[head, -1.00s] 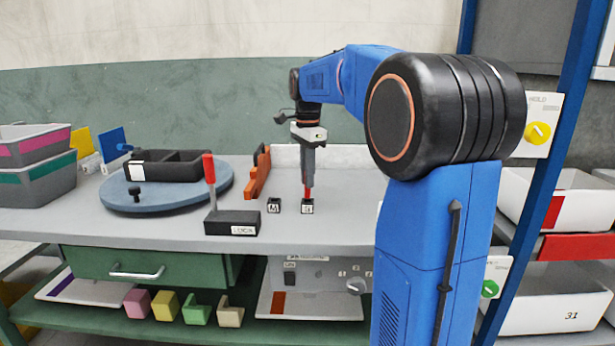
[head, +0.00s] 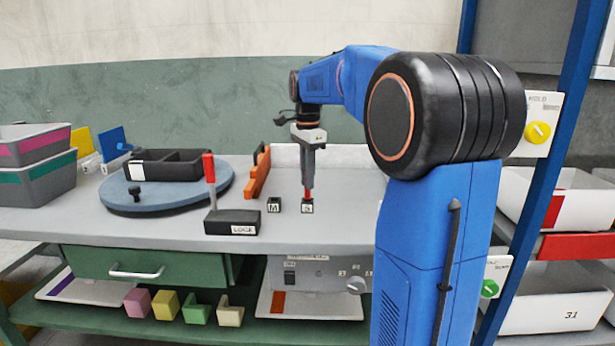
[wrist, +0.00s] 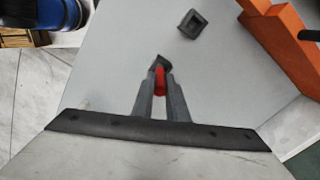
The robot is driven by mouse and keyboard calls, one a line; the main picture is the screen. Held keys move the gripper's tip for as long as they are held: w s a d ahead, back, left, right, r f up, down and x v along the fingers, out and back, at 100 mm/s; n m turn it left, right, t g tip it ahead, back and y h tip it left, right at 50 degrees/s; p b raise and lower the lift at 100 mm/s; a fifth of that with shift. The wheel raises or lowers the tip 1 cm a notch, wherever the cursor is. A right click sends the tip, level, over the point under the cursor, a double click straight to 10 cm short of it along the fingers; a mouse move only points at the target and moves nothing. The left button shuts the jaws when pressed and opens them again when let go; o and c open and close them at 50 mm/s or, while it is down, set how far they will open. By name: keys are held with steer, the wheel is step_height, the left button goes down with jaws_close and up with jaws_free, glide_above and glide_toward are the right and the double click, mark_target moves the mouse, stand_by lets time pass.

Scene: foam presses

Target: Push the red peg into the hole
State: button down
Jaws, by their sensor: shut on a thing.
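The red peg (head: 308,193) is upright between the fingers of my gripper (head: 308,185), right above a small black block marked S (head: 307,207). In the wrist view the red peg (wrist: 160,82) shows between the two grey fingers of my gripper (wrist: 158,92), which are shut on it. The dark block (wrist: 161,61) lies just beyond the fingertips there. The peg's lower end meets the top of the block; how deep it sits in the hole is hidden. A second small block marked M (head: 274,205) stands to the left, with a square opening visible in the wrist view (wrist: 192,24).
A black block labelled LOCK (head: 232,222) with an upright red handle (head: 209,167) stands at the left front. A blue turntable (head: 175,193) carries a black tray (head: 172,165). An orange piece (head: 258,172) stands behind the blocks. The grey tabletop (head: 345,200) is clear to the right.

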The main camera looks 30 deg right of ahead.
mark_target(307, 198)
steer(key=shift+f, duration=1.95)
steer(key=c, duration=1.7)
jaws_free()
steer(key=shift+o, duration=0.2)
step_height(307, 198, up, 17)
steer(key=shift+r, duration=0.15)
